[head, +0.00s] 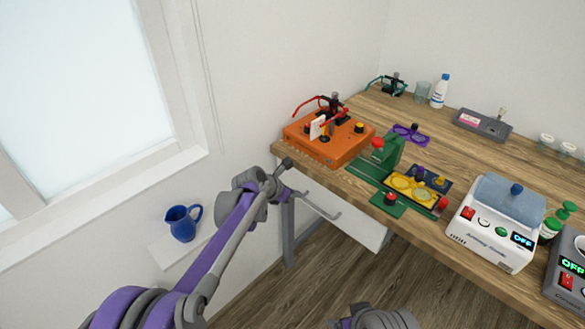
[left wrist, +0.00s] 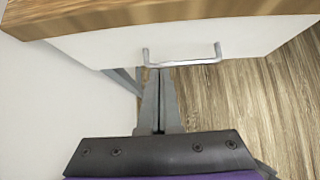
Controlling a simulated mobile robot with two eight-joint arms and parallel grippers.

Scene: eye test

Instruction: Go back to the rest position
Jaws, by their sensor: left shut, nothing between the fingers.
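My left gripper (head: 284,182) is in front of the workbench's left end, below the level of its top. In the left wrist view its two grey fingers (left wrist: 159,78) lie together, with nothing between them. The fingertips point towards a metal drawer handle (left wrist: 183,64), which also shows in the head view (head: 320,206). I cannot tell whether they touch it. A part of my other arm shows at the bottom edge of the head view; its gripper is out of the picture.
The wooden workbench (head: 480,262) holds an orange box (head: 332,146), a green fixture (head: 390,150), yellow goggles-shaped parts (head: 412,188) and a white device (head: 490,240). A blue jug (head: 183,222) stands on a white ledge by the window. Floor below the bench is clear.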

